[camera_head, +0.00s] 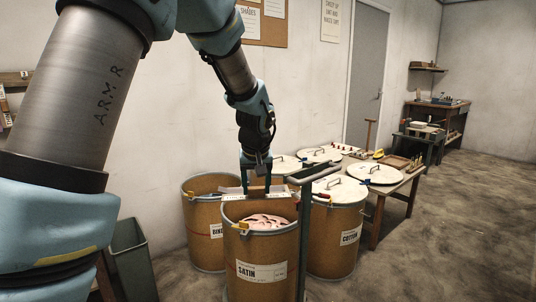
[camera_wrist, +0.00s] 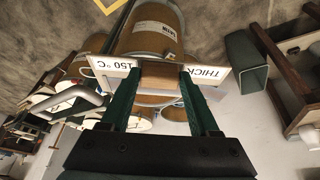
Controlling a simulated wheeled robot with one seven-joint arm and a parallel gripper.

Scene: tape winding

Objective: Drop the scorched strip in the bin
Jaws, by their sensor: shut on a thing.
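My gripper (camera_head: 262,180) is shut on the scorched strip (camera_wrist: 163,74), which is brown in the middle with white, printed ends. One end reads "THICK" and the other "150 °C" in the wrist view. The fingers (camera_wrist: 163,100) stand either side of the brown part. In the head view the strip (camera_head: 232,190) is in the air near the back rim of the satin drum. The dark green-grey bin (camera_head: 132,262) is at the lower left, partly behind my arm. The bin (camera_wrist: 245,62) is also at the upper right in the wrist view. Its inside is not clearly seen.
The satin drum (camera_head: 250,283) holds pinkish material. Another open drum (camera_head: 198,235) and the lidded cotton drum (camera_head: 335,245) stand close by. A green post with a grey handle (camera_head: 305,240) rises beside the satin drum. A bench (camera_head: 405,185) stands behind. Floor at right is clear.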

